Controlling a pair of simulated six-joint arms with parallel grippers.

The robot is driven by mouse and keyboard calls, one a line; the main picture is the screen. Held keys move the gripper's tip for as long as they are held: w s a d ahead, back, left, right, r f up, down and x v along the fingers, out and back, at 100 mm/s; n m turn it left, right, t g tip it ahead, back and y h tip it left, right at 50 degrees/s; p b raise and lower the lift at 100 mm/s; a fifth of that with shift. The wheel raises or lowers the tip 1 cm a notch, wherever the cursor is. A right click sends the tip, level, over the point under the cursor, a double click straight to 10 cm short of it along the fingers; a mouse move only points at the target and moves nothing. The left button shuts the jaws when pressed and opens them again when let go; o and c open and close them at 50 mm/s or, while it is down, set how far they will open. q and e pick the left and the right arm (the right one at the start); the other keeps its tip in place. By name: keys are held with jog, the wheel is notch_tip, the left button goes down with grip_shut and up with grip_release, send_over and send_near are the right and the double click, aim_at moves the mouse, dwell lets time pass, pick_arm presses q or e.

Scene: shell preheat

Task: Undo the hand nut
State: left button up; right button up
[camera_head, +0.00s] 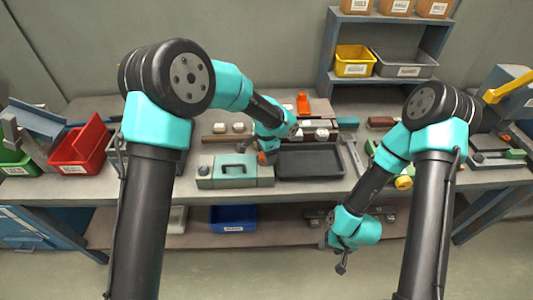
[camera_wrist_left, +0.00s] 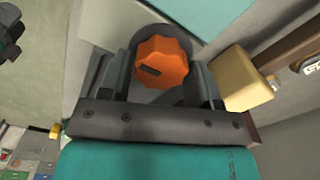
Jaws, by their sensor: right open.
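The orange hand nut (camera_wrist_left: 162,62) is a lobed knob with a dark slot mark, between the two fingers of my left gripper (camera_wrist_left: 163,80) in the left wrist view. Both fingers appear to touch its sides. In the head view the nut (camera_head: 262,157) is a small orange spot at the right end of a grey-green device (camera_head: 212,183) on the bench, just below my left gripper (camera_head: 264,150). The arm partly hides this spot. My right gripper (camera_head: 341,262) is open and empty, hanging low in front of the bench edge, away from the device.
A dark tray (camera_head: 310,176) lies right of the device. A red bin (camera_head: 81,150) stands at the left. A shelf with a yellow bin (camera_head: 354,62) stands at the back. A yellow block (camera_wrist_left: 240,82) sits beside the left gripper in the wrist view.

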pick_arm(q)
jog(key=shift+o, duration=1.3)
notch_tip(320, 180, up, 17)
jog(key=shift+r, duration=0.2)
